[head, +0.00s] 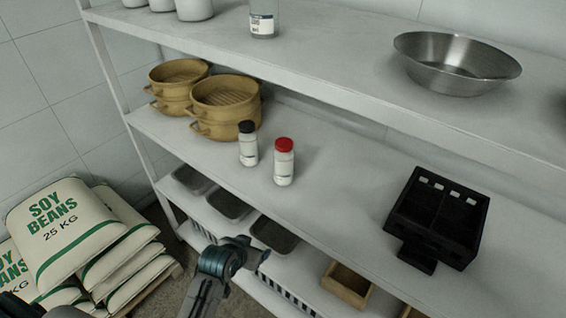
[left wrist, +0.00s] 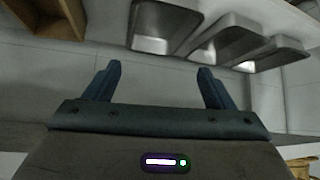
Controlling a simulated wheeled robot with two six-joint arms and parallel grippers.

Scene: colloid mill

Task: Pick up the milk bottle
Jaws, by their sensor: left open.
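Two small white bottles stand upright on the middle shelf (head: 330,200): a black-capped bottle (head: 248,146) and, just right of it, a red-capped bottle (head: 284,163). Their labels are too small to read, so I cannot tell which is the milk bottle. My left gripper (head: 262,256) is in front of the shelving, below the bottles and apart from them. In the left wrist view the left gripper (left wrist: 156,82) has its fingers wide apart with nothing between them. No bottle shows in that view. My right gripper is not in view.
Stacked bamboo steamers (head: 225,105) stand left of the bottles, a black rack (head: 438,220) to the right. Metal trays (head: 274,234) and a wooden box (head: 346,285) are lower down. The upper shelf (head: 330,60) overhangs behind. Soy bean sacks (head: 68,230) lie at left.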

